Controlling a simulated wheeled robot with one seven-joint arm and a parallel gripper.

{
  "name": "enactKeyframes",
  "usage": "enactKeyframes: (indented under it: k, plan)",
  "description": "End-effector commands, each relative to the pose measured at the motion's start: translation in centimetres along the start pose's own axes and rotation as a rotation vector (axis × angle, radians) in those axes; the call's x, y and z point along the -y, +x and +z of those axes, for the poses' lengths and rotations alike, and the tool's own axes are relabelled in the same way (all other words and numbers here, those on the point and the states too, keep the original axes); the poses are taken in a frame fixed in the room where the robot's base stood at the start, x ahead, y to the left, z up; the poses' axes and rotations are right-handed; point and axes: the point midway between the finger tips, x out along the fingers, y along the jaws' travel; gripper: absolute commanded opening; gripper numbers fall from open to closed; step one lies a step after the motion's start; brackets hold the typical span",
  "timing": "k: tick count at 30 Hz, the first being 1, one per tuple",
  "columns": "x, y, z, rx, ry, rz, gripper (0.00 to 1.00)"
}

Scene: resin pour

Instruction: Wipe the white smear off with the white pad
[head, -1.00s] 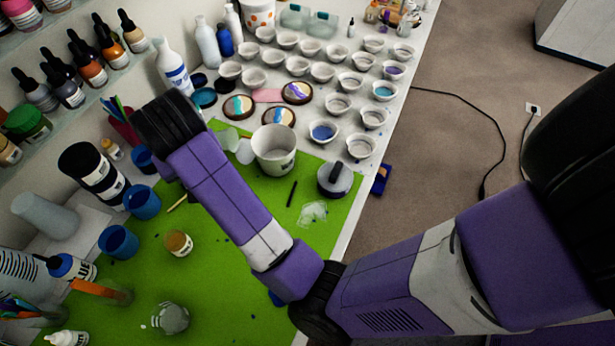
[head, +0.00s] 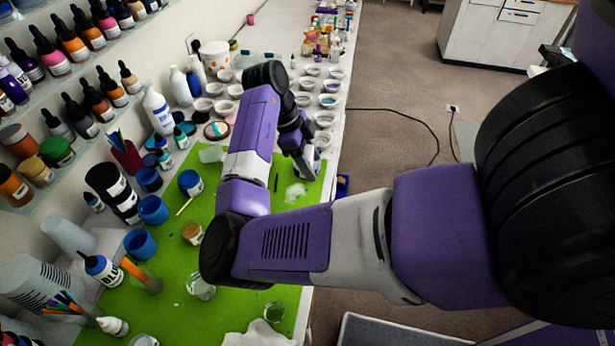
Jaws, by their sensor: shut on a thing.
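The white smear (head: 296,192) is a pale, irregular patch on the green mat (head: 240,300), near its right edge. The white pad (head: 310,168), with a grey top, is just beyond the smear and a little to its right. My gripper (head: 303,158) points down at the pad and is shut on it. The fingers are small and dark here, and my wrist partly covers the pad. I cannot tell whether the pad touches the mat. A gap of green shows between pad and smear.
A thin dark stick (head: 276,183) lies left of the smear. Several small white cups (head: 325,119) stand beyond my gripper. Blue cups (head: 153,210) and a small amber jar (head: 192,232) stand on the left. A glass jar (head: 200,287) stands nearer. The mat around the smear is mostly clear.

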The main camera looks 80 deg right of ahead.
Motion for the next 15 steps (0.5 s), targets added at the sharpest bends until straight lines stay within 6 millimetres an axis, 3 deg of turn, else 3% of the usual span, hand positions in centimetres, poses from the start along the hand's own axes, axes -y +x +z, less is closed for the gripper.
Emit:
enactKeyframes:
  k: [8,15]
  plan:
    - [0.0,1.3,0.1,0.000,0.032,0.015,0.18]
    - [0.0,3.8,1.1,0.000,0.031,0.013,0.18]
